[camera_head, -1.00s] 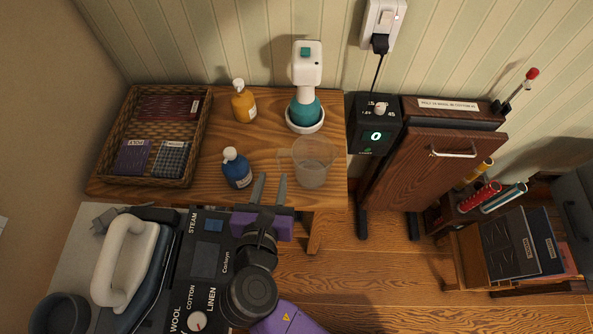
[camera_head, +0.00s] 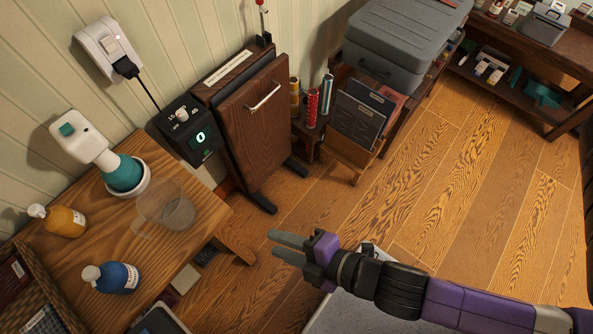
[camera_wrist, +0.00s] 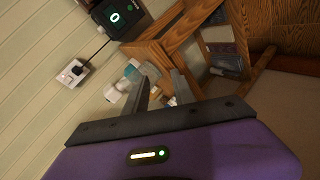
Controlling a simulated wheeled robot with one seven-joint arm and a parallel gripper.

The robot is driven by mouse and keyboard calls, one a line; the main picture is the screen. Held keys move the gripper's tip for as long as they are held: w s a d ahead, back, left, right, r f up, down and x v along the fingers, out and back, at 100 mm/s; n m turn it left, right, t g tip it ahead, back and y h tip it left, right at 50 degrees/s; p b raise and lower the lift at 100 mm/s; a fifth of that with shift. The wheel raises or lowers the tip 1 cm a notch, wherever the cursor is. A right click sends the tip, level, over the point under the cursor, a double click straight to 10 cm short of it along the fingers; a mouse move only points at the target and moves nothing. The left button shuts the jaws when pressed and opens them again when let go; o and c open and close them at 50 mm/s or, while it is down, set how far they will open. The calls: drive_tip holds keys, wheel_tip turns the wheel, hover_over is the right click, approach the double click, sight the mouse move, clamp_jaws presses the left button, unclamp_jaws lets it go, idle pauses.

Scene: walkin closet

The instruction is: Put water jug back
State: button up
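The clear, see-through water jug (camera_head: 167,208) stands upright on the wooden side table (camera_head: 115,236), near its right end in the head view. My gripper (camera_head: 273,243) is to the right of the table, over the floor, apart from the jug. In the wrist view my gripper (camera_wrist: 160,84) has its two fingers spread with nothing held between them.
The table also holds a blue bottle (camera_head: 112,278), an orange bottle (camera_head: 58,220), a white-and-teal steamer (camera_head: 122,174) and a wicker tray (camera_head: 60,318). A dark wooden trouser press (camera_head: 258,125) stands behind. The wooden floor (camera_head: 440,190) to the right is clear.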

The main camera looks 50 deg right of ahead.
drive_tip(key=s+d+r+m+t+h, duration=0.1)
drive_tip(key=s+d+r+m, duration=0.3)
drive_tip(key=r+m, duration=0.2)
drive_tip(key=s+d+r+m+t+h, duration=0.1)
drive_tip(key=s+d+r+m, duration=0.3)
drive_tip(key=r+m, duration=0.2)
drive_tip(key=m, duration=0.2)
drive_tip(key=shift+s+r+m+t+h, duration=0.25)
drive_tip(key=shift+m+t+h, duration=0.05)
drive_tip(key=shift+m+t, duration=0.1)
drive_tip(key=shift+d, duration=0.1)
